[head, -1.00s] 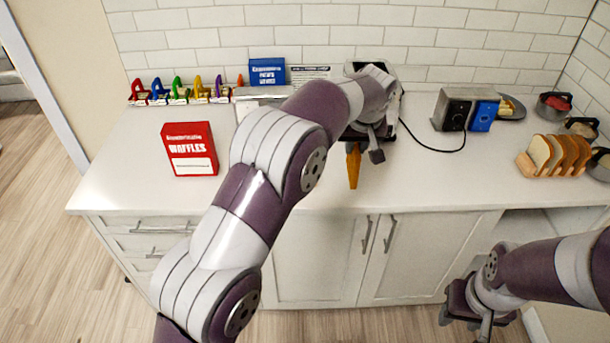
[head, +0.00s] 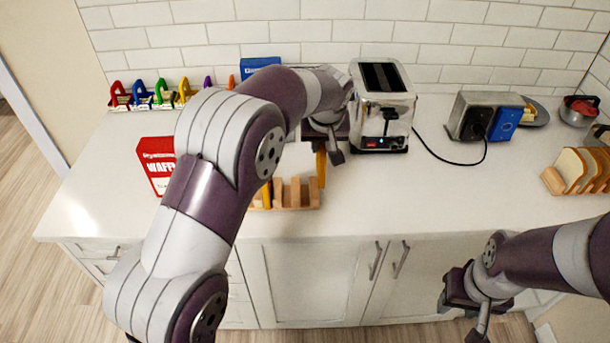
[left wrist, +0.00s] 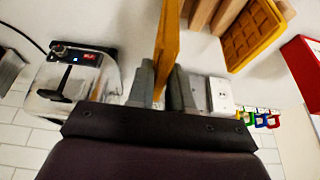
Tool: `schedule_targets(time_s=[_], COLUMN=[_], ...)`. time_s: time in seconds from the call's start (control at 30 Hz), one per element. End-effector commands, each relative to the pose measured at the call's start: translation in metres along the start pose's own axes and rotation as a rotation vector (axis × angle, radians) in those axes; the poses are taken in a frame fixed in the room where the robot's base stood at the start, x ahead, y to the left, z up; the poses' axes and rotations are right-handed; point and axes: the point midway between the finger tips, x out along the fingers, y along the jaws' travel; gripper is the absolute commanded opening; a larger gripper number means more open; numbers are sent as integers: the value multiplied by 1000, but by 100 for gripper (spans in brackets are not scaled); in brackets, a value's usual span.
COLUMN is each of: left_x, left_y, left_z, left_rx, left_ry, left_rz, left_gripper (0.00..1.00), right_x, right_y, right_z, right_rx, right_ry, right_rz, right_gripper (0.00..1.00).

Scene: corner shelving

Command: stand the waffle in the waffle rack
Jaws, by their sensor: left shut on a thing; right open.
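My left gripper (head: 322,148) is shut on a golden-brown waffle (head: 321,168), which hangs upright and edge-on below it. The held waffle also shows between the fingers in the left wrist view (left wrist: 168,38). The wooden waffle rack (head: 297,196) is on the counter, partly hidden behind my left arm. The held waffle is at the rack's right end; I cannot tell whether it touches. Another waffle (head: 266,195) stands in the rack's left part, and its grid face shows in the left wrist view (left wrist: 252,36). My right gripper (head: 476,315) is open and empty in front of the cabinets.
A chrome toaster (head: 382,112) stands just right of my left gripper. A red waffle box (head: 156,165) is left, partly behind my arm. A grey appliance (head: 470,115) and a toast rack with bread (head: 568,185) are right.

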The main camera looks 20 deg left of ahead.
Motion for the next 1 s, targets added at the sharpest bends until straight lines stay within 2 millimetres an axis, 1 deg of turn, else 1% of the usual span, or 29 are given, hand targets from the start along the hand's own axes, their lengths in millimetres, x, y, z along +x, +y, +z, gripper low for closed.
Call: schedule_targets(time_s=[0.03,0.1,0.23,0.3,0.4,0.5,0.73,0.87,0.9,0.93,0.97,1.0], left_x=[1,7,14,20,38,50,53,57,55,55,55,55], left_y=[-13,-24,-36,-38,-38,-38,-37,-37,-37,-37,-37,-37], left_z=[4,10,17,20,28,32,33,35,34,34,34,34], left_rx=[-3,-2,0,1,2,1,0,0,0,0,0,0], left_ry=[-2,-1,0,-2,-4,0,1,1,1,1,1,1], left_rz=[-2,-1,0,-1,-1,0,1,1,1,1,1,1], left_gripper=[0,0,0,0,0,0,0,0,33,43,46,46], right_x=[-6,-8,-9,-11,-16,-18,-17,-12,-14,-14,-14,-14], right_y=[0,0,0,0,0,0,0,0,0,0,0,0], right_z=[-1,-1,-1,-2,-2,-2,-2,-2,-2,-2,-2,-2], right_rx=[0,0,0,0,0,0,0,0,0,0,0,0], right_ry=[1,1,0,0,0,0,0,0,0,0,0,0], right_rz=[0,0,0,0,0,0,0,0,0,0,0,0], right_gripper=[43,43,43,43,43,43,43,43,43,43,43,43])
